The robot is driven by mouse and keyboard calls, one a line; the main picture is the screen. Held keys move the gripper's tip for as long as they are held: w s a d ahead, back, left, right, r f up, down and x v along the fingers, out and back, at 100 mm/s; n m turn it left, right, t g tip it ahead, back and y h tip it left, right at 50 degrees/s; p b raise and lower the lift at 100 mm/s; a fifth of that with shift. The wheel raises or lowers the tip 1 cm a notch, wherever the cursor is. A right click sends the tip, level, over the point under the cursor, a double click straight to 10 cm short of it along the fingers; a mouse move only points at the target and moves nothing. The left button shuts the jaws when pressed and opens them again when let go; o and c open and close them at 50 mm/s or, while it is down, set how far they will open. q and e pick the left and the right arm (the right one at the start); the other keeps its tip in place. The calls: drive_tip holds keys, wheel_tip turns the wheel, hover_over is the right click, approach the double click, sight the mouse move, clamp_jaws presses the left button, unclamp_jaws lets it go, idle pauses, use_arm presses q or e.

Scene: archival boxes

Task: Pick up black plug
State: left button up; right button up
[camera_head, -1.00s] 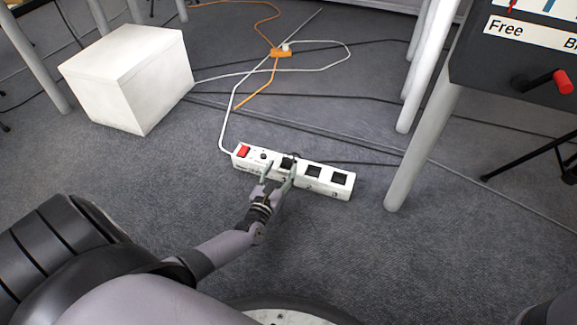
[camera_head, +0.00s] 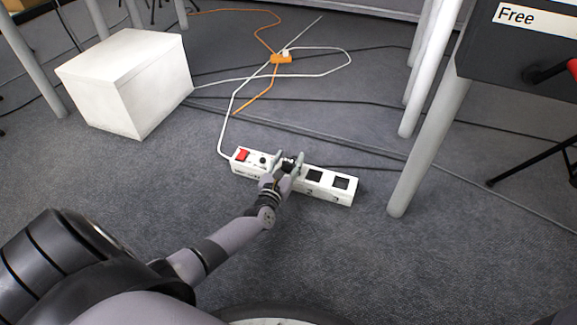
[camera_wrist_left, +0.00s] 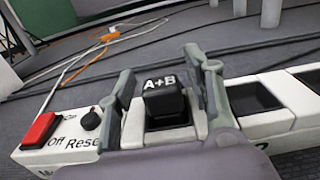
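The black plug (camera_wrist_left: 165,102), marked "A+B", sits in a socket of the white power strip (camera_head: 329,193). It also shows small in the head view (camera_head: 290,157). The strip lies on the grey carpet and has a red switch (camera_wrist_left: 40,131) and a black reset knob (camera_wrist_left: 91,119). My left gripper (camera_head: 287,164) is at the strip, and in the left wrist view its fingers (camera_wrist_left: 162,85) stand on either side of the plug. A gap shows between each finger and the plug. My right gripper is not in view.
A white box (camera_head: 127,82) stands on the carpet at the left. White table legs (camera_head: 430,145) and a dark box marked "Free" (camera_head: 519,52) are at the right. An orange connector (camera_head: 281,59) and several cables lie behind the strip.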

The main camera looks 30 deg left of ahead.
use_arm(q)
clamp_jaws()
idle(0.3)
